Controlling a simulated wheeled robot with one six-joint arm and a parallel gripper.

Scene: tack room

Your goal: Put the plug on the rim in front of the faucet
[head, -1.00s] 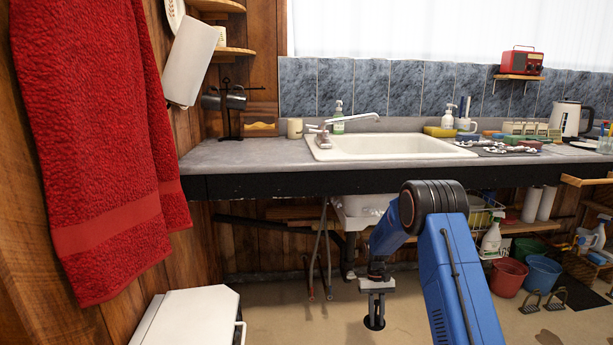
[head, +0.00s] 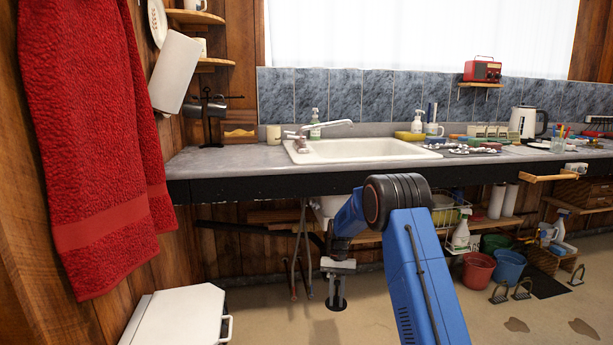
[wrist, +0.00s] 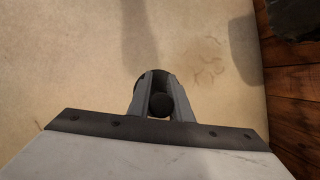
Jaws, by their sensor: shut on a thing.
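My gripper (head: 338,284) hangs pointing down in front of the counter, below the counter's edge. It is shut on the dark round plug (head: 336,304), which shows under the fingertips. In the wrist view the plug (wrist: 159,104) sits between the two grey fingers, over the floor. The faucet (head: 325,127) stands at the left back of the white sink, its spout reaching right over the basin. The sink's pale rim (head: 296,154) surrounds the basin; its front left stretch looks bare.
A green-labelled soap bottle (head: 315,126) and a beige cup (head: 273,134) stand behind and left of the faucet. A black mug stand (head: 208,118) is further left. The dark counter front (head: 250,189) lies beyond my arm. A red towel (head: 90,150) hangs at left.

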